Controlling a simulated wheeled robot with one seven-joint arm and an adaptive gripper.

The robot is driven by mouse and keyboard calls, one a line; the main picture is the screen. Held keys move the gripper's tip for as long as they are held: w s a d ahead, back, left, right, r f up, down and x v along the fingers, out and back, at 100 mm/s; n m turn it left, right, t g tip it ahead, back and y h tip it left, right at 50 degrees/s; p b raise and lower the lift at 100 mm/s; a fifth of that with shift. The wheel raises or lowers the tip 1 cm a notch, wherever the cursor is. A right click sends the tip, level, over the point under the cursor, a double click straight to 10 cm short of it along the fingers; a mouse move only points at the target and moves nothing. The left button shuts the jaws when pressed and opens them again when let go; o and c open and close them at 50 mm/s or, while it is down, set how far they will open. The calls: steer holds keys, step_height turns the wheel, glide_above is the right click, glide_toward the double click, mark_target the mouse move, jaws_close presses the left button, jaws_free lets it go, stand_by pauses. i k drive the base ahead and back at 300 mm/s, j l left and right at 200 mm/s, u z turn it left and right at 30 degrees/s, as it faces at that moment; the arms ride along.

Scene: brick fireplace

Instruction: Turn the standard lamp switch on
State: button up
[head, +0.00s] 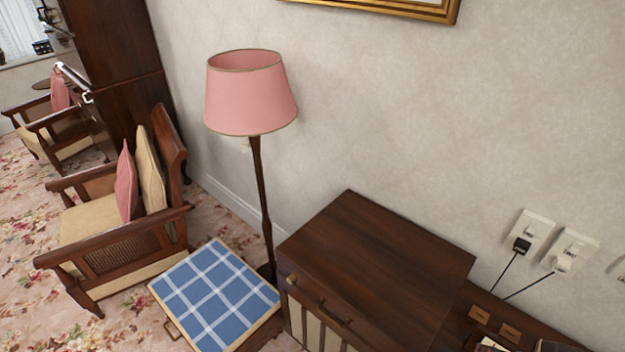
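The standard lamp (260,195) stands upright against the wall, between an armchair and a dark wooden cabinet. It has a pink tapered shade (250,98) and a slim dark wooden pole; its base is mostly hidden behind the stool and cabinet. A small pale piece (245,148) shows just under the shade, left of the pole; it may be the lamp's switch, but it is too small to tell. I cannot tell whether the lamp is lit. My gripper is not in view.
A stool with a blue checked top (217,298) stands in front of the lamp. The wooden cabinet (375,265) is to its right, the armchair (120,215) to its left. Wall sockets (528,235) with plugs are at right. Floral carpet (30,265) is open at lower left.

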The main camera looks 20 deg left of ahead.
mark_target(244, 147)
steer(key=u, duration=1.4)
